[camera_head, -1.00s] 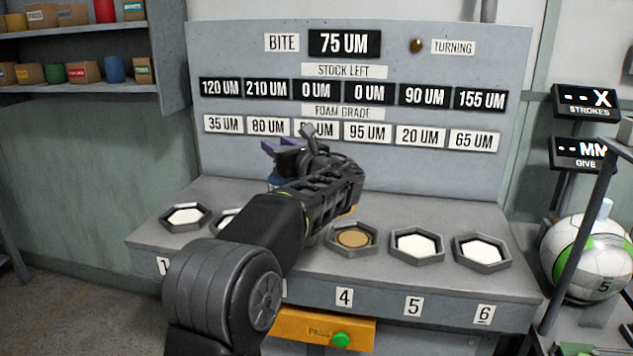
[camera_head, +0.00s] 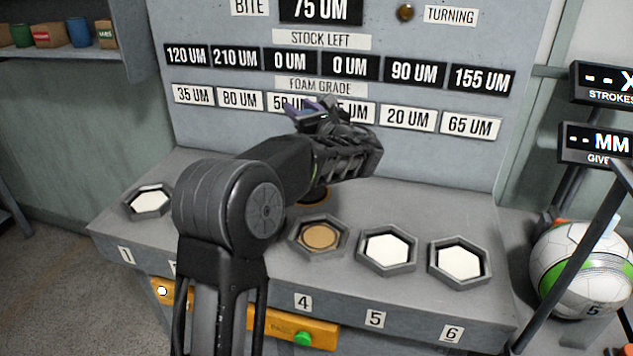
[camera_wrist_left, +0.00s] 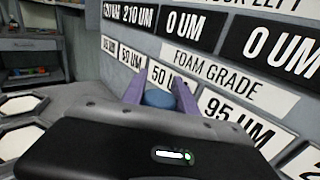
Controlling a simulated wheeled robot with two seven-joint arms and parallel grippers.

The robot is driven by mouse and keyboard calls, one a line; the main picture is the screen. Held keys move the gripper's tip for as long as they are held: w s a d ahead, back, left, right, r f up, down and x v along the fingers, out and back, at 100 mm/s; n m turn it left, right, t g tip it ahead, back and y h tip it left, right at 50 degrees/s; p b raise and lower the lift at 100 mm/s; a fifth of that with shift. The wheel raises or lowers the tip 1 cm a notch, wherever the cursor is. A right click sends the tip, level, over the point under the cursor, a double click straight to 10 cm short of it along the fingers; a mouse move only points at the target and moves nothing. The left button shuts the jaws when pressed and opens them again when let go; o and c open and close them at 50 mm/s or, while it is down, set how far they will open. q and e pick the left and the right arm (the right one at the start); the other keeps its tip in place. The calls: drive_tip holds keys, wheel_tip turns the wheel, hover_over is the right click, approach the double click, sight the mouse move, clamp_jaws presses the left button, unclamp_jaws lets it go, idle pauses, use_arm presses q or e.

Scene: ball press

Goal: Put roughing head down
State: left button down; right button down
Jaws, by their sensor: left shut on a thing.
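My left gripper (camera_head: 312,112) reaches in over the bench (camera_head: 380,205), in front of the display board. In the left wrist view its purple fingers (camera_wrist_left: 159,93) are shut on a rounded blue thing (camera_wrist_left: 158,98), probably the roughing head. Only its top shows; its lower part is hidden behind the gripper body. In the head view the forearm hides most of the held thing. A dark round part with an orange-brown rim (camera_head: 315,197) shows on the bench beneath the forearm; I cannot tell what it is. My right gripper is not in view.
Hexagonal trays line the bench front; tray 4 (camera_head: 318,255) has a tan disc, while trays 1 (camera_head: 132,212), 5 (camera_head: 359,260) and 6 (camera_head: 432,277) show white. Below is an orange panel with a green button (camera_head: 303,338). A ball (camera_head: 585,265) stands at right.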

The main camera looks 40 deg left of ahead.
use_arm(q)
drive_tip(key=shift+s+r, duration=0.15)
drive_tip(key=shift+r, duration=0.05)
drive_tip(key=shift+f, duration=2.55)
drive_tip(key=shift+f, duration=2.5)
drive_tip(key=shift+f, duration=0.1)
drive_tip(key=c, duration=1.4)
unclamp_jaws()
drive_tip(key=shift+f+b, duration=0.2)
drive_tip(key=shift+b, duration=0.1)
drive_tip(key=o, duration=0.5)
drive_tip(key=shift+c, duration=0.2)
drive_tip(key=shift+r, duration=0.1)
